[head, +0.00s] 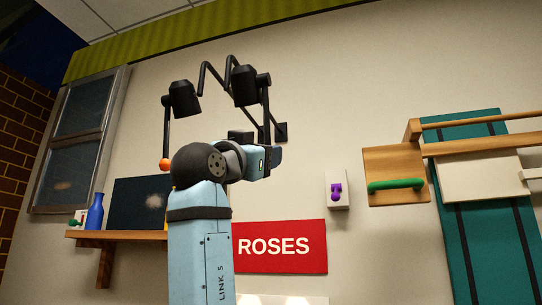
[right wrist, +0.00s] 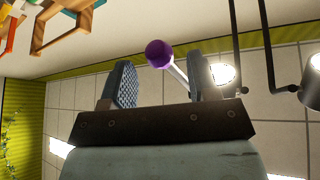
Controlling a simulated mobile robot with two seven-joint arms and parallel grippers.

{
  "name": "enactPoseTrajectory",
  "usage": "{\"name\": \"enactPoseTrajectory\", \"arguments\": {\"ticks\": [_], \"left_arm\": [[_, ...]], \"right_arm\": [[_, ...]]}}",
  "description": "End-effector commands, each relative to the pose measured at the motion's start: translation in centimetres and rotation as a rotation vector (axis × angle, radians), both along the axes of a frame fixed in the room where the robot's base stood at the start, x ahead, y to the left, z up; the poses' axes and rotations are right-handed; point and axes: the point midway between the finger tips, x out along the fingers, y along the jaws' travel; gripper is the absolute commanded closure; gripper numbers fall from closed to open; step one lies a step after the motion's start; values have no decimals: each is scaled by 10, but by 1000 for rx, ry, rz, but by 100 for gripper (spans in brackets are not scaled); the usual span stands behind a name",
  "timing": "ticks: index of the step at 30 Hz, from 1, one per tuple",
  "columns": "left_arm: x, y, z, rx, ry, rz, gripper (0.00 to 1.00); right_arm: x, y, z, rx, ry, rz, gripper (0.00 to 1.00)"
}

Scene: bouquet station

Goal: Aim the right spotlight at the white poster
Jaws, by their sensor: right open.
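Two black spotlights hang from a bracket on the wall in the head view. The left spotlight (head: 184,99) has an orange ball handle (head: 165,164). The right spotlight (head: 244,86) hangs above my right arm, its lower parts partly hidden. In the right wrist view, my right gripper (right wrist: 160,82) is open. A purple ball (right wrist: 158,54) on a pale rod shows between its fingers, near the tips, not gripped. A lit lamp face (right wrist: 223,75) shows behind the right finger. A pale panel (head: 282,300) at the bottom edge may be the white poster. My left gripper is out of view.
A red ROSES sign (head: 275,246) hangs on the wall. A white box with a purple knob (head: 337,192) is right of it. A wooden panel with a green handle (head: 396,185) stands further right. A shelf (head: 130,236) holds a blue bottle (head: 95,212).

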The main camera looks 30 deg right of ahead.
Motion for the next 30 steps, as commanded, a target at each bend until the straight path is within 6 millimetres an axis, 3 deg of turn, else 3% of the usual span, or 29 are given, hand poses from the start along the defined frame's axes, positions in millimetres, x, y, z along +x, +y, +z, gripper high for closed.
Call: {"name": "enactPoseTrajectory", "arguments": {"ticks": [6, 12, 30], "left_arm": [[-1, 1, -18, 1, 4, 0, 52], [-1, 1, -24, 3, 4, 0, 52], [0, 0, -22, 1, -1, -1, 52]], "right_arm": [[-17, 42, -25, 0, -2, 4, 45], [-27, 66, -37, 0, -1, 1, 45], [-30, 72, -39, 0, -1, 0, 45]]}}
